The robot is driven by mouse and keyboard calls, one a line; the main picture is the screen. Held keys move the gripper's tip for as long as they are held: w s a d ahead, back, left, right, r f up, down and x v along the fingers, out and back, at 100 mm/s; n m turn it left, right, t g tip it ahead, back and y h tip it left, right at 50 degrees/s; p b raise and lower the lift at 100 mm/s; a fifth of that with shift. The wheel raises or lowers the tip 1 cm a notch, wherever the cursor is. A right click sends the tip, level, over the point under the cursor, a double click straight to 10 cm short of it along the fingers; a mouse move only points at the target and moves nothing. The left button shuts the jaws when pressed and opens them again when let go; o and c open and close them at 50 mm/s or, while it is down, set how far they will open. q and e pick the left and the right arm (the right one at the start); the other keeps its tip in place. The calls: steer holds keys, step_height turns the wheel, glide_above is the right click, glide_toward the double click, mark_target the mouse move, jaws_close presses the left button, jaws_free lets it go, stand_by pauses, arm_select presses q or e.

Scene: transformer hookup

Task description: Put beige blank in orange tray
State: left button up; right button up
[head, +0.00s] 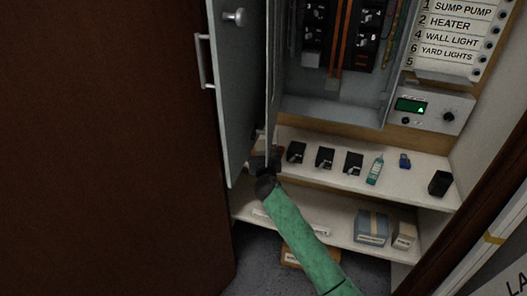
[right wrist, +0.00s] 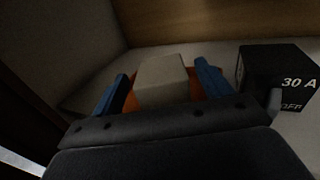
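The beige blank (right wrist: 162,75) sits between the blue fingers of my right gripper (right wrist: 160,82) in the right wrist view. Orange tray (right wrist: 196,92) surface shows beside the blank on both sides, and the blank appears to rest in or on it. The fingers are spread wider than the blank, with orange showing in the gaps, so the gripper looks open. In the head view my right gripper (head: 265,162) is at the left end of the upper shelf, by the cabinet door, and hides most of the tray. My left gripper is not in view.
A black 30 A breaker (right wrist: 280,75) stands close to the right finger. Several black breakers (head: 325,157), a teal bottle (head: 375,171) and a blue item (head: 404,161) are along the upper shelf (head: 415,180). The open grey cabinet door (head: 238,90) hangs left of the gripper.

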steer(key=shift+r, duration=0.15)
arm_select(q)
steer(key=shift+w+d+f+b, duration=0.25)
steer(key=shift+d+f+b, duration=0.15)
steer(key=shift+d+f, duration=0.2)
arm_select(e)
steer(key=s+d, duration=0.1)
steer(key=s, duration=1.1)
steer(key=shift+d, duration=0.15)
